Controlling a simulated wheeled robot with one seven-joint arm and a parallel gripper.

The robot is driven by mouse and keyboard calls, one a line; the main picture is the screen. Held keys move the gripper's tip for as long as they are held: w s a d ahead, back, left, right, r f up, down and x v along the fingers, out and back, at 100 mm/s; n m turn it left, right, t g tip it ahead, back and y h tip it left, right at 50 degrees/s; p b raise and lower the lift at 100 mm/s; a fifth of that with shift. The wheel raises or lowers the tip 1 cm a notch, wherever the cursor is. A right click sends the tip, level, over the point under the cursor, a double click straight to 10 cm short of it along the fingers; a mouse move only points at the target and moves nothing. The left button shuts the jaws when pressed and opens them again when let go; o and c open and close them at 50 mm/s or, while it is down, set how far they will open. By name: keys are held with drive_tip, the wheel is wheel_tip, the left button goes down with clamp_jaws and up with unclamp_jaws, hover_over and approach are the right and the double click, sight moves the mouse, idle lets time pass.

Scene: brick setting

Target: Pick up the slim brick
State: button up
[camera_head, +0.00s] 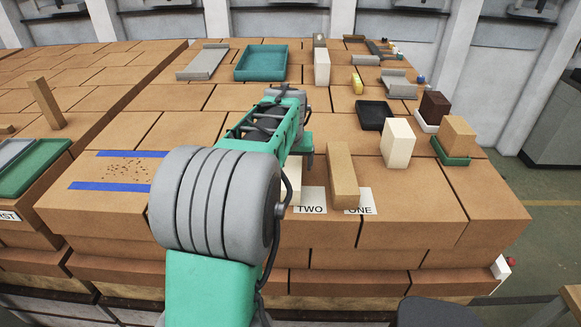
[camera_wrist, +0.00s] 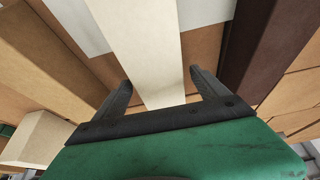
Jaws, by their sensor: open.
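In the wrist view a long, narrow cream brick (camera_wrist: 145,45) runs between the two dark fingers of my gripper (camera_wrist: 159,77). The fingers are apart, with a gap on each side of it, clearest on the right. In the head view only a sliver of a cream brick (camera_head: 294,184) shows beside the TWO label, mostly hidden behind my arm. A tan brick (camera_head: 343,175) stands by the ONE label; a tan brick (camera_wrist: 45,60) lies left of the cream one in the wrist view. My fingers are hidden in the head view.
A dark brown brick (camera_wrist: 248,40) is close to the right finger. A wide cream block (camera_head: 397,142), a black tray (camera_head: 375,115) and a tan block on a green tray (camera_head: 452,160) stand to the right. Blue tape strips (camera_head: 108,186) lie left.

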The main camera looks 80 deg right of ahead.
clamp_jaws()
idle(0.8)
drive_tip(key=shift+r, duration=0.15)
